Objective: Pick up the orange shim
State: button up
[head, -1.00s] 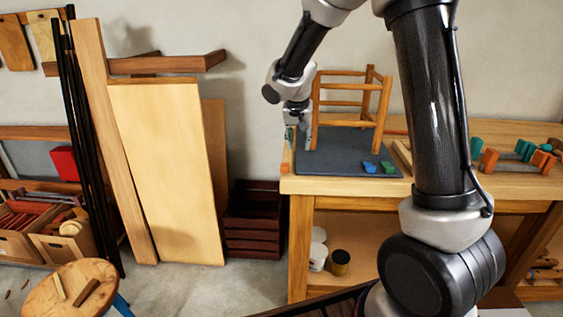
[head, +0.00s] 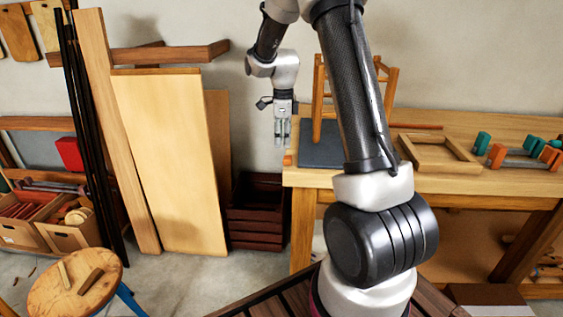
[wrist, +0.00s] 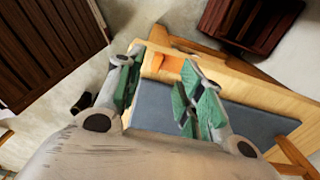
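The orange shim (head: 288,160) is a small piece on the left end of the wooden workbench (head: 310,179), beside the dark grey mat (head: 322,157). In the wrist view the orange shim (wrist: 169,65) lies on the pale bench top beyond the mat's edge, seen through the gap between my fingers. My gripper (head: 282,141) points down just above and by the bench's left end. In the wrist view my gripper (wrist: 160,92) has its green-padded fingers spread apart with nothing between them. Whether the fingers are level with the shim is unclear.
A wooden stool frame (head: 318,90) stands on the mat, partly behind my arm. A wooden frame (head: 435,154) and orange and green clamp-like pieces (head: 496,155) lie to the right. A dark slatted crate (head: 256,220) stands on the floor left of the bench; boards (head: 165,150) lean on the wall.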

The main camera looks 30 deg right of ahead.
jog(key=f, duration=0.7)
jog(key=shift+s+d+f, duration=0.2)
jog(key=shift+f, duration=0.15)
jog(key=shift+c, duration=0.3)
jog(key=c, duration=0.8)
